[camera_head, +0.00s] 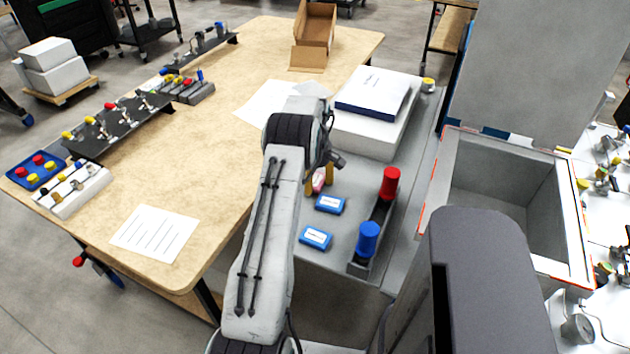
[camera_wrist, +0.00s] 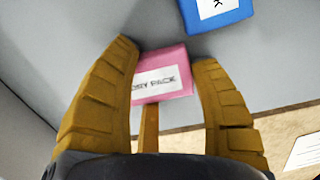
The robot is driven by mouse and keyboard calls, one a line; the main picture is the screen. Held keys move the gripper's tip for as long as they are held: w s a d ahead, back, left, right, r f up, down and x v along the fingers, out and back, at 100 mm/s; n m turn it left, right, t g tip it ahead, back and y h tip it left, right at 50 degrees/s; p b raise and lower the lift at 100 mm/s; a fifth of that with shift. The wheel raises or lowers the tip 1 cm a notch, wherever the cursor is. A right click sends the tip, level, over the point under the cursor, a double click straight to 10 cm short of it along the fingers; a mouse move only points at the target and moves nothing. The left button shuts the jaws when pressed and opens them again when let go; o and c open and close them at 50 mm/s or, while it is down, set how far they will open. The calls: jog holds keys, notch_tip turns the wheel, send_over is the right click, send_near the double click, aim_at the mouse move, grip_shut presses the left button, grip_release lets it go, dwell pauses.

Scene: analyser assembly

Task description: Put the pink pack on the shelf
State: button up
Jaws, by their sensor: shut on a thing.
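The pink pack (camera_wrist: 163,82) lies between the two yellow fingers of my gripper (camera_wrist: 163,53) in the wrist view. Its white label reads in part "ORY PACK". The fingers are shut on its sides. In the head view the pink pack (camera_head: 319,179) shows only in part beside my arm, with my gripper (camera_head: 321,184) around it. The grey shelf-like surface (camera_head: 345,240) is under and around it. I cannot tell whether the pack touches that surface or hangs just above it.
Two blue packs (camera_head: 330,204) (camera_head: 316,238) lie close by on the grey surface. A holder with a red knob (camera_head: 389,183) and a blue knob (camera_head: 368,238) stands to their right. A white box (camera_head: 372,132) is behind. The wooden table (camera_head: 225,130) is at left, the grey bin (camera_head: 490,190) at right.

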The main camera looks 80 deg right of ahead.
aim_at(315, 181)
jog(key=o, duration=1.1)
jog(key=shift+f, duration=0.1)
jog(key=shift+o, duration=0.2)
notch_tip(315, 181, up, 12)
jog(key=shift+r, duration=0.2)
